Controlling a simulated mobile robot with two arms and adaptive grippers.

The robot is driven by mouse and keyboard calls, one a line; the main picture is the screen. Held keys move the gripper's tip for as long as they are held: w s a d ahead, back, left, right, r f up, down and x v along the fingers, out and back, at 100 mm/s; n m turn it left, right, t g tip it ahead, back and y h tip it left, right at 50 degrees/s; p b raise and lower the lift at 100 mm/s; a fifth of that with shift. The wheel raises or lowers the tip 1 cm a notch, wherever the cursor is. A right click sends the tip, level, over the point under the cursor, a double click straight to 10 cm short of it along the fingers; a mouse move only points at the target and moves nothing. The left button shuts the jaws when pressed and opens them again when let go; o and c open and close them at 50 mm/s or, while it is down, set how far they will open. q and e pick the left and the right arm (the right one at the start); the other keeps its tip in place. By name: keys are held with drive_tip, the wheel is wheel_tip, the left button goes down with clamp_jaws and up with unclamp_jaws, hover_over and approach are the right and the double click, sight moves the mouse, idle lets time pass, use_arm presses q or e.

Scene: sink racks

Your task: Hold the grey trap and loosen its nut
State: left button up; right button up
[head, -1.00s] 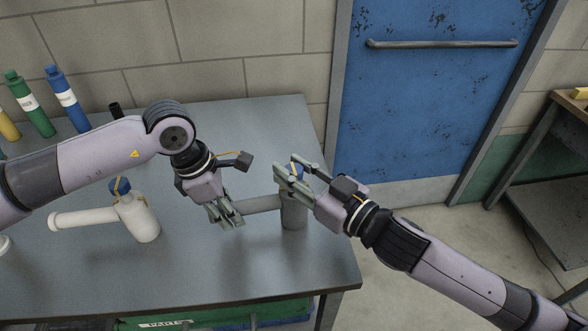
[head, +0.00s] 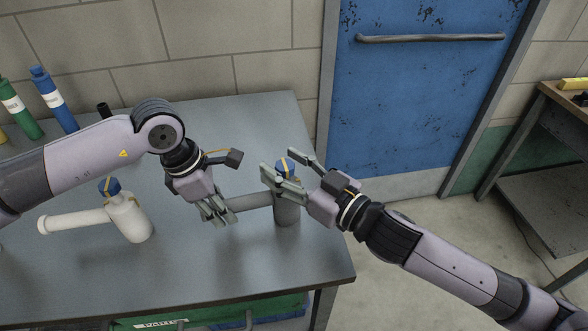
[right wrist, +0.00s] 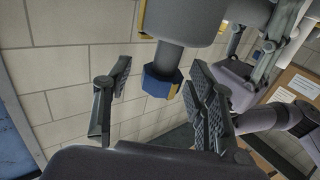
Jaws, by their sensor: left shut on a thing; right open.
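The grey trap (head: 286,208) stands upright near the table's right edge, its side pipe (head: 252,201) pointing left. Its blue nut (head: 284,167) with a yellow mark is on top. My left gripper (head: 217,212) is shut on the side pipe near its left end. My right gripper (head: 282,168) is open, with one finger on the near side of the nut and the other on the far side. In the right wrist view the nut (right wrist: 160,82) shows between the spread fingers (right wrist: 158,80), with gaps on both sides. The trap (right wrist: 190,20) is above it there.
A white trap (head: 133,220) with a blue nut stands on the table (head: 170,277) at left. Green (head: 22,117) and blue (head: 53,98) bottles stand at the back left. A green crate (head: 222,316) is under the table's front. The table's right front is clear.

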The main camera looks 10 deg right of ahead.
drive_tip(key=v, duration=1.2)
idle(0.3)
use_arm(q)
drive_tip(key=o, duration=1.1)
drive_tip(key=shift+o, duration=0.2)
drive_tip(key=v, duration=1.2)
drive_tip(key=shift+s, duration=0.1)
